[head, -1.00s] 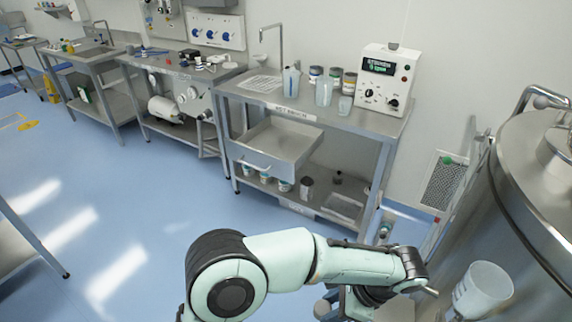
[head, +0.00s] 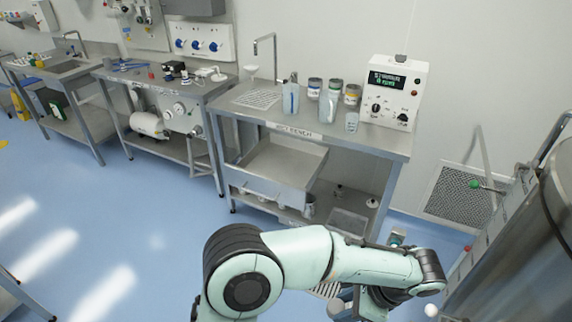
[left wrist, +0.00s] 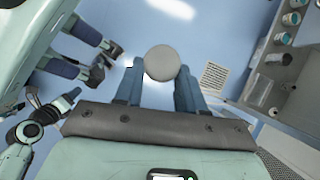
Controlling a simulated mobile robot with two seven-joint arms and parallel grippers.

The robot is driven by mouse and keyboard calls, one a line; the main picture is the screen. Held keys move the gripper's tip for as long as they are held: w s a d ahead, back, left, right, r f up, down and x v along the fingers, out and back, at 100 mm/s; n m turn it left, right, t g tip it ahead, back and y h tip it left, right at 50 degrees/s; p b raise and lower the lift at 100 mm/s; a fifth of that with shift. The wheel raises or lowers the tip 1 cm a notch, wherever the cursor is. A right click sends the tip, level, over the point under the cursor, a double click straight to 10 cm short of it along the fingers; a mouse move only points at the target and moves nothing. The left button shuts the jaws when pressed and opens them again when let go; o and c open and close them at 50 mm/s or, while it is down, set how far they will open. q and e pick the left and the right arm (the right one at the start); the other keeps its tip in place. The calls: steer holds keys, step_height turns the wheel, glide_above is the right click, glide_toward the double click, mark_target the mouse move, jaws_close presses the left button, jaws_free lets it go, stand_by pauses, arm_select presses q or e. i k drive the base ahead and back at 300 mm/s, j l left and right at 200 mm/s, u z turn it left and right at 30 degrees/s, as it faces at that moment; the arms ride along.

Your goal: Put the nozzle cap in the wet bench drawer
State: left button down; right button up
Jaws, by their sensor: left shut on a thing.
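The nozzle cap (left wrist: 162,62) is a round grey disc between the two blue fingers of my left gripper (left wrist: 160,72) in the left wrist view. The gripper is shut on it, above the blue floor. In the head view my left arm reaches to the lower right; its fingers are not clearly seen there. My right gripper (left wrist: 103,64) shows at the left of the left wrist view, fingers apart and empty. The wet bench drawer (head: 262,188) is pulled open under the labelled bench top, beyond and left of my left wrist. Its visible tray floor looks bare.
The wet bench (head: 345,141) carries cups, jars and a white instrument box (head: 392,95). Its lower shelf holds small containers and a clear tray (head: 347,222). A large metal tank (head: 520,240) stands at the right. Blue floor is free at the left.

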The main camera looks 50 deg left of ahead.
mark_target(280, 173)
steer(key=j+z, duration=0.2)
steer(key=j, duration=0.7)
steer(key=i+j+u, duration=0.15)
steer(key=i+j, duration=0.3)
steer(key=j, duration=0.3)
steer(key=i+j+u, duration=0.1)
steer(key=i+j, duration=0.4)
steer(key=j, duration=0.2)
steer(key=i+j+u, duration=0.15)
steer(key=i+j, duration=0.35)
steer(key=j, duration=0.15)
